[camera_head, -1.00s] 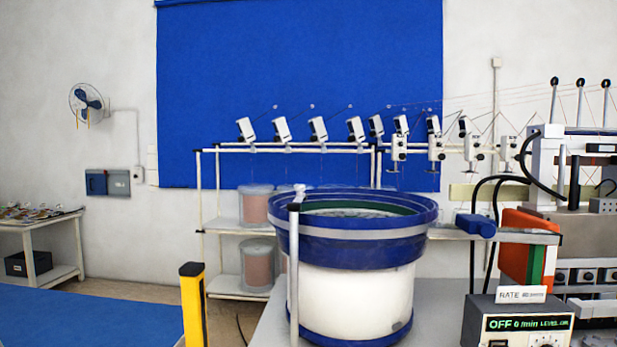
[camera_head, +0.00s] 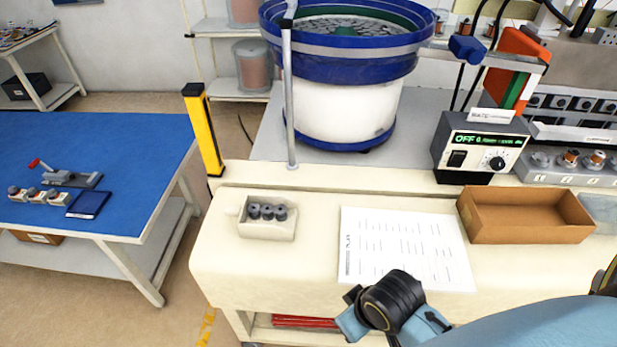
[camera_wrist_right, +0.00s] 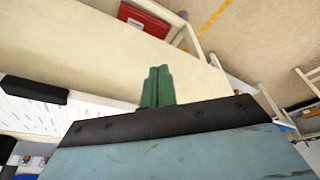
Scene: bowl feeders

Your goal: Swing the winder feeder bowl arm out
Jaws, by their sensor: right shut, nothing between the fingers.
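The blue-rimmed feeder bowl (camera_head: 335,70) stands on its white drum at the back of the bench, with dark parts inside. A thin grey post (camera_head: 289,100) stands upright at the bowl's front left. Its top fitting (camera_head: 289,12) reaches the picture's upper edge, so the arm's full shape is cut off. In the wrist view my right gripper (camera_wrist_right: 157,85) has its green fingers together, empty, above the cream bench top. In the head view my right arm crosses the lower right, well in front of the bowl; its fingers are not clear there. My left gripper is not in view.
The control box (camera_head: 481,146) reads OFF, right of the bowl. A brown tray (camera_head: 525,235), a printed sheet (camera_head: 410,245) and a small box of dark cylinders (camera_head: 268,230) lie on the bench. A yellow post (camera_head: 203,130) stands at the left corner.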

